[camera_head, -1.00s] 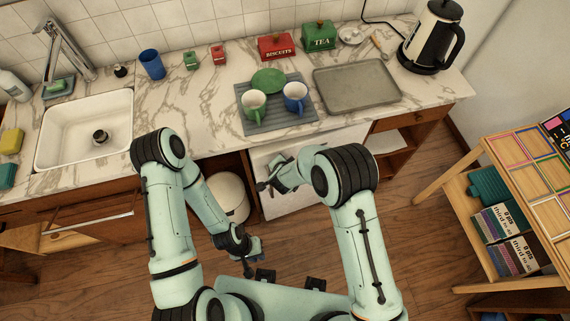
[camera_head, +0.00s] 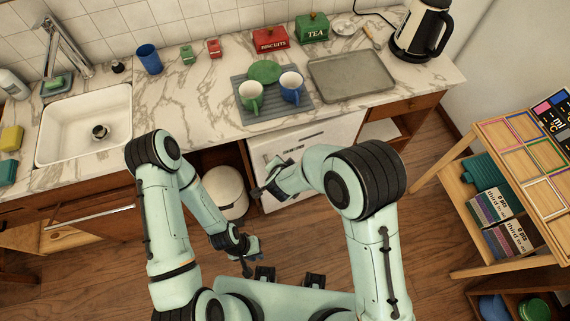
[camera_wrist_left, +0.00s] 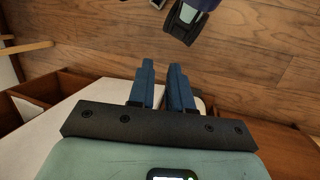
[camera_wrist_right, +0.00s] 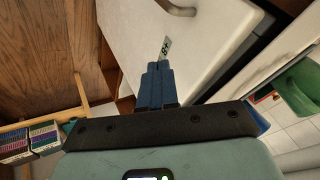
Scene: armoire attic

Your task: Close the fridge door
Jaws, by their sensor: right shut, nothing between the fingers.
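The white fridge front (camera_head: 325,133) is under the counter, right of the middle of the head view. It looks close to in line with the cabinets; I cannot tell whether a small gap remains, and my right arm hides part of it. My right gripper (camera_head: 262,191) is at the left part of this front, shut and empty. In the right wrist view, its fingertips are close to the white panel (camera_wrist_right: 200,45) with a metal handle (camera_wrist_right: 178,8); contact is unclear. My left gripper (camera_head: 249,262) hangs low over the floor, its fingers apart and empty.
A white bin (camera_head: 227,190) stands in the open cabinet bay left of the fridge. The counter above holds a grey tray (camera_head: 350,78), two mugs and a kettle (camera_head: 418,35). A wooden shelf unit (camera_head: 490,150) stands at the right. Wood floor lies between.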

